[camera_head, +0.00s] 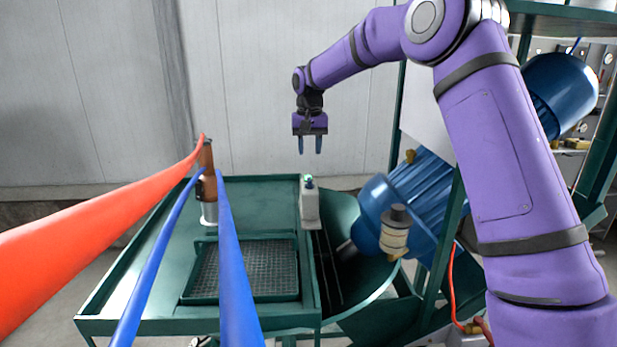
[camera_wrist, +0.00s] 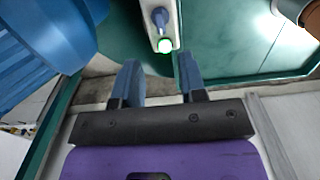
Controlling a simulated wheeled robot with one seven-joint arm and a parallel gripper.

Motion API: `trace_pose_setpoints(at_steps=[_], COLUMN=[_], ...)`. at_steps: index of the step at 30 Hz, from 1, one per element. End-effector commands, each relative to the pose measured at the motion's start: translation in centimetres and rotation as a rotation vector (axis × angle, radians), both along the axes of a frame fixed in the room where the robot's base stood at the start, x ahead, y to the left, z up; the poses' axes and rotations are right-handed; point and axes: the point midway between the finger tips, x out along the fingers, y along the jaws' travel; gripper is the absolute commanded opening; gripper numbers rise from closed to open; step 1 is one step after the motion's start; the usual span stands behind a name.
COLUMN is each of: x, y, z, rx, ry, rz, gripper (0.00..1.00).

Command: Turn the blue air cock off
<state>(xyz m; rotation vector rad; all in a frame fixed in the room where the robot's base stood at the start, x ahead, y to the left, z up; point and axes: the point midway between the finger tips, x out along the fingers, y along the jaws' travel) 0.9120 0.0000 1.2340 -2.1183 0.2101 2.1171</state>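A narrow white box (camera_head: 310,208) stands at the right edge of the green table, with a small green-and-blue fitting (camera_head: 309,182) on top.
The green table (camera_head: 262,205) holds a mesh tray (camera_head: 245,270) and an orange-brown upright fitting (camera_head: 208,175). A red hose (camera_head: 90,235) and blue hoses (camera_head: 236,290) cross the left foreground. A blue motor (camera_head: 415,195) and green frame stand at the right.

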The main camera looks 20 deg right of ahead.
Motion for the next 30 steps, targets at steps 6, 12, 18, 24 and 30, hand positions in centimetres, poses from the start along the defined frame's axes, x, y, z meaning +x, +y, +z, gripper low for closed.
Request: trace_pose_setpoints(at_steps=[6,12,18,24,30], x=[-0.1,-0.1,0.0,0.0,0.0], y=[0.0,0.0,0.0,0.0,0.0], z=[-3.9,-7.1,-8.9,-9.4,-9.4], rx=[0.001,0.0,0.0,0.001,0.0], ry=[0.005,0.004,0.001,0.0,0.0], rz=[0.001,0.001,0.0,0.001,0.001], gripper=[0.38,0.38,0.38,0.38,0.31])
